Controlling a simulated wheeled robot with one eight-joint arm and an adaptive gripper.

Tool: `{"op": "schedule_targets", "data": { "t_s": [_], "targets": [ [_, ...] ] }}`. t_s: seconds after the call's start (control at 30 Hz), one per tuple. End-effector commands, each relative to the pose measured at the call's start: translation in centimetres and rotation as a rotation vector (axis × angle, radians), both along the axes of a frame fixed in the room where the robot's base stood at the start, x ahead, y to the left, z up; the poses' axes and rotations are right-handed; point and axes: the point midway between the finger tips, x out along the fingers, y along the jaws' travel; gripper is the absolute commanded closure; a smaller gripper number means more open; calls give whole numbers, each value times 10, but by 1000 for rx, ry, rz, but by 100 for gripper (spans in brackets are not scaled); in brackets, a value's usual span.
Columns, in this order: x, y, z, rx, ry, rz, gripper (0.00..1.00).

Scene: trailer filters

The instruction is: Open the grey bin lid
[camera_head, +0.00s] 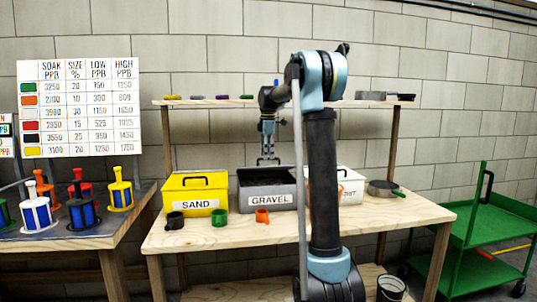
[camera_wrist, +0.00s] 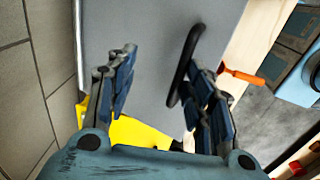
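The grey bin (camera_head: 285,200) labelled GRAVEL stands on the wooden bench, between the yellow SAND bin and a white bin. Its top looks dark in the head view. In the wrist view its flat grey lid (camera_wrist: 140,30) fills the middle and looks closed. A black loop handle (camera_wrist: 184,65) rises from the lid. My gripper (camera_head: 268,160) points down above the bin. In the wrist view my gripper (camera_wrist: 165,90) is open and empty, with the handle in the gap close to the right finger. I cannot tell whether that finger touches it.
The yellow bin (camera_head: 195,192) is at the left; the white bin (camera_head: 350,188) is partly behind my arm. Black, green and orange cups (camera_head: 262,216) sit in front on the bench. A shelf (camera_head: 240,102) with small items runs behind. A green cart (camera_head: 490,220) stands right.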

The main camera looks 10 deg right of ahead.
Motion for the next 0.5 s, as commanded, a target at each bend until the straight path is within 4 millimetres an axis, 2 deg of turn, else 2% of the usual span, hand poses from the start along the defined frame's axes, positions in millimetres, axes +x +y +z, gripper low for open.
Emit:
{"op": "schedule_targets", "data": {
  "t_s": [0.5],
  "targets": [
    [-8, -1, 6, -1, -4, 0, 70]
  ]
}}
